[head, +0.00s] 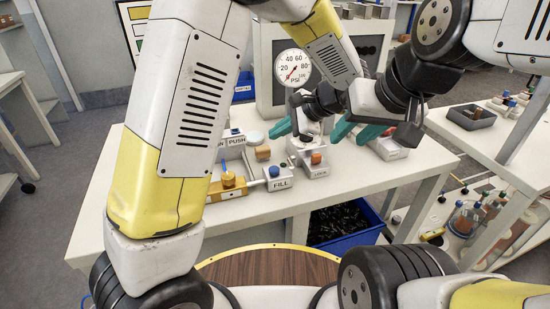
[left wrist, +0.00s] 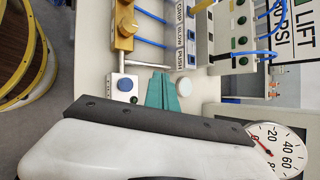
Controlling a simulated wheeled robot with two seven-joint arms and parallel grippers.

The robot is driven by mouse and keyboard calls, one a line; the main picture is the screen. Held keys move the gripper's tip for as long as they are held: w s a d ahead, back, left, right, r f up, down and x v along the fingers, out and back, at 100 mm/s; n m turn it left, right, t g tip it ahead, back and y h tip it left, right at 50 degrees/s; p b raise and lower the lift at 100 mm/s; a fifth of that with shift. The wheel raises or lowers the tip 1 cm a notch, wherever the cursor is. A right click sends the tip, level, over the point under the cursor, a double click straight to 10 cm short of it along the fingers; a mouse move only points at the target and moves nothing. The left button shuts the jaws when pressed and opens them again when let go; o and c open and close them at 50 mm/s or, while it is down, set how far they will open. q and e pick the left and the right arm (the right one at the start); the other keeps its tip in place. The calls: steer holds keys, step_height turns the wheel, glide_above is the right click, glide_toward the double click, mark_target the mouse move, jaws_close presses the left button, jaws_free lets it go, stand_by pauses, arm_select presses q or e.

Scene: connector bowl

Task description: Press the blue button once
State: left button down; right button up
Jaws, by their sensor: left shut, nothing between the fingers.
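The blue button (head: 274,171) is a round cap on a small white box marked FILL (head: 280,183), near the table's front edge. In the left wrist view the blue button (left wrist: 125,84) shows whole, with a small green light beside it. My left gripper (head: 272,131) is shut and empty, its teal fingers above the table and behind the FILL box. In the left wrist view its fingertips (left wrist: 162,78) lie to the right of the button and apart from it in the picture. My right gripper (head: 357,134) is open and empty, over the table's right part.
A white round disc (head: 254,138) and an orange-topped box (head: 316,158) stand near the left fingers. A brass fitting (head: 229,180) joins the FILL box by a rod. A pressure gauge (head: 292,68) stands behind. A blue bin (head: 345,222) is below the table.

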mark_target(277, 170)
stand_by(0.3)
arm_select(q)
steer(key=shift+f, duration=4.4)
steer(key=shift+f, duration=0.15)
steer(key=shift+f, duration=0.3)
steer(key=shift+f, duration=0.5)
steer(key=shift+r, duration=0.95)
steer(key=shift+r, duration=0.1)
